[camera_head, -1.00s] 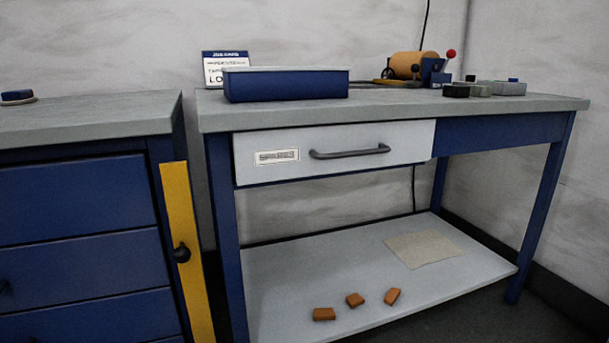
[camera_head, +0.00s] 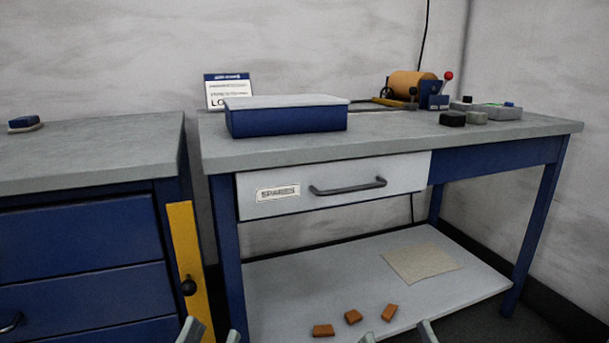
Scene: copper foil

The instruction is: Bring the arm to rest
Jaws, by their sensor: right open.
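Only the fingertips of my two grippers show, at the bottom edge of the head view. My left gripper (camera_head: 211,333) has two grey fingertips apart, in front of the blue cabinet and the bench's left leg. My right gripper (camera_head: 397,333) also has its two fingertips apart, in front of the lower shelf. Nothing shows between either pair. The rest of both grippers and my arms are out of frame.
A workbench (camera_head: 350,148) carries a blue box (camera_head: 285,121), a sign (camera_head: 222,90) and a copper-coloured roll (camera_head: 412,86). Its SPARES drawer (camera_head: 400,170) looks shut. Several orange blocks (camera_head: 353,317) lie on the lower shelf (camera_head: 290,290). A blue cabinet (camera_head: 80,230) stands left.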

